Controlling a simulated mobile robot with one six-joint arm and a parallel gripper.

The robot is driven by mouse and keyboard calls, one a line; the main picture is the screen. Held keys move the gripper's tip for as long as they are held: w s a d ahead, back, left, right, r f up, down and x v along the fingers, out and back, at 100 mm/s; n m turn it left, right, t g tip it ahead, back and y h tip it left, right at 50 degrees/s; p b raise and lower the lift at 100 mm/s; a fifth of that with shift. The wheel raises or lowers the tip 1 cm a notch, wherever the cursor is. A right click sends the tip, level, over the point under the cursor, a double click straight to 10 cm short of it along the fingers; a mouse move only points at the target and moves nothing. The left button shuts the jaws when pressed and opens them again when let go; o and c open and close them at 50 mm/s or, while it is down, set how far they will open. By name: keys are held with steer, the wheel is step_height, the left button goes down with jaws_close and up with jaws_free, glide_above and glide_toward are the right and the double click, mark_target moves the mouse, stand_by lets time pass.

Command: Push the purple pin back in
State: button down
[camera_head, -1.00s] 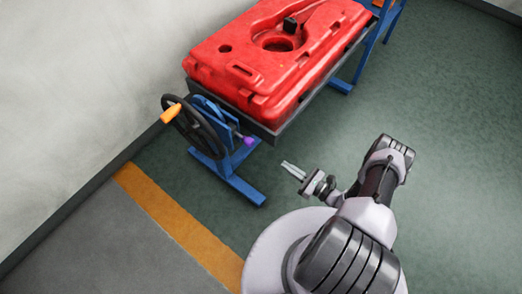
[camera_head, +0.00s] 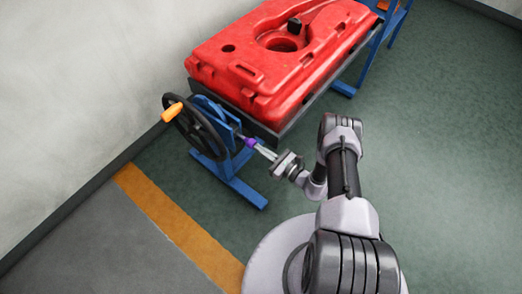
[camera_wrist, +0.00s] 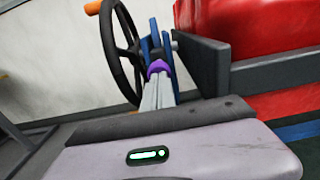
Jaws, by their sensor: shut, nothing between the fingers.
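The purple pin (camera_head: 250,142) sticks out from the blue stand (camera_head: 222,168) on the side toward my arm. It also shows in the wrist view (camera_wrist: 157,68), just past my fingertips. My gripper (camera_head: 259,148) is shut and empty, and its fingers point at the pin's outer end. In the wrist view the closed fingers (camera_wrist: 158,84) meet or nearly meet the pin; I cannot tell whether they touch. The fingertips partly hide the pin's front.
A black handwheel (camera_head: 196,128) with an orange knob (camera_head: 171,112) is left of the pin. A red tank (camera_head: 270,65) lies on the frame above and right. The wall is at the left. The green floor to the right is clear.

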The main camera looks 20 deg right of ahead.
mark_target(252, 143)
steer(key=b+x, duration=0.2)
steer(key=x, duration=0.2)
steer(key=shift+w+f, duration=0.15)
steer(key=shift+w+r, duration=0.15)
steer(key=shift+r, duration=0.1)
